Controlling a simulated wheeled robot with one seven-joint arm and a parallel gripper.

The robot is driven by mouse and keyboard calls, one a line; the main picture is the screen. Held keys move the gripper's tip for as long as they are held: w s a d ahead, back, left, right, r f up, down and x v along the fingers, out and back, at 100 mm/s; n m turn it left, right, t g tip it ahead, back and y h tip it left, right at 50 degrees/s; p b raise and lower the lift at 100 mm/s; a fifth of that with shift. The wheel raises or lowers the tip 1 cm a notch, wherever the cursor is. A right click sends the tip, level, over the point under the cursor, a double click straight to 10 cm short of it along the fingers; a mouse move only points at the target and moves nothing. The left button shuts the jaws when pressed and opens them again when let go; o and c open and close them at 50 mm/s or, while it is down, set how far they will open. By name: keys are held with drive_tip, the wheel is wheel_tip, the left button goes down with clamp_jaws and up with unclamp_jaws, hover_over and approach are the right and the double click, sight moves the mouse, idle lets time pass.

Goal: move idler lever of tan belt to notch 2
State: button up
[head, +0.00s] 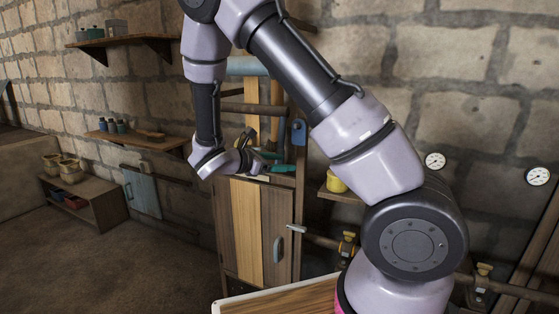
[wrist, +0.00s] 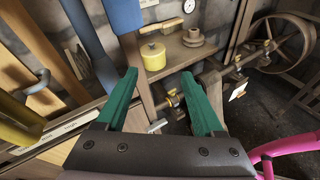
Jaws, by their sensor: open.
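My gripper (head: 279,162) is open in front of the wooden cabinet in the head view, its green fingers pointing right. In the wrist view the open gripper (wrist: 159,75) shows nothing between its fingertips. A tan upright strip (head: 250,98), which may be the tan belt, hangs below a blue-grey drum (head: 248,66), behind and above the gripper. In the wrist view a tan-brown band (wrist: 42,42) slants at the upper left, beside blue bands (wrist: 90,42). I cannot make out the idler lever or its notches for certain; my gripper and arm hide part of that area.
The wooden cabinet (head: 248,235) stands below the gripper. A shelf with a yellow pot (wrist: 153,56) is at its right. Pipes with brass valves (wrist: 172,98) run low along the wall. A spoked wheel (wrist: 283,40) is farther right. Open floor (head: 120,265) lies at left.

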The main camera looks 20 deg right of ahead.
drive_tip(key=w+a+f+n+t, duration=0.3)
drive_tip(key=w+a+n+t, duration=0.1)
drive_tip(key=a+n+t, duration=0.15)
drive_tip(key=shift+n, duration=0.35)
drive_tip(key=x, duration=1)
drive_tip(key=shift+w+d+r, duration=0.1)
drive_tip(key=shift+r, duration=0.05)
clamp_jaws()
idle(0.6)
